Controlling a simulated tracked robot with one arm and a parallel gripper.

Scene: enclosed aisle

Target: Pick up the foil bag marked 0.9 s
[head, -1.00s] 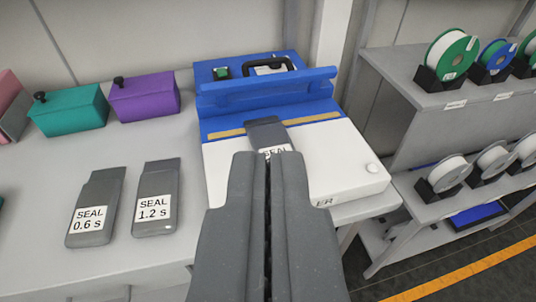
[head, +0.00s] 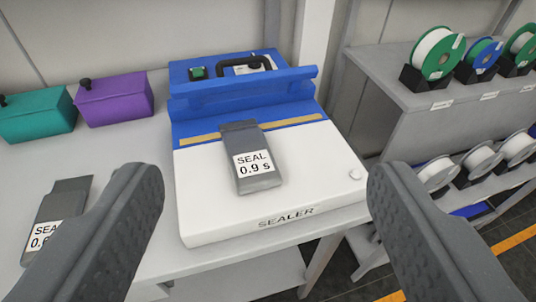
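The foil bag marked "SEAL 0.9 s" (head: 254,179) is dark grey with a white label. It lies on the white top of the sealer (head: 205,205), its upper end over the brown strip at the foot of the blue part. My gripper (head: 265,185) is wide open, its two dark fingers at the left and right of the picture. The bag shows between the fingers, farther from the camera, with nothing held. Another grey bag (head: 72,185), its label partly hidden by the left finger, lies on the bench at left.
A teal box (head: 36,118) and a purple box (head: 116,102) stand at the back left of the bench (head: 125,148). A shelf (head: 400,100) with several filament spools stands at the right. The sealer's blue lid bar (head: 245,85) is raised behind the bag.

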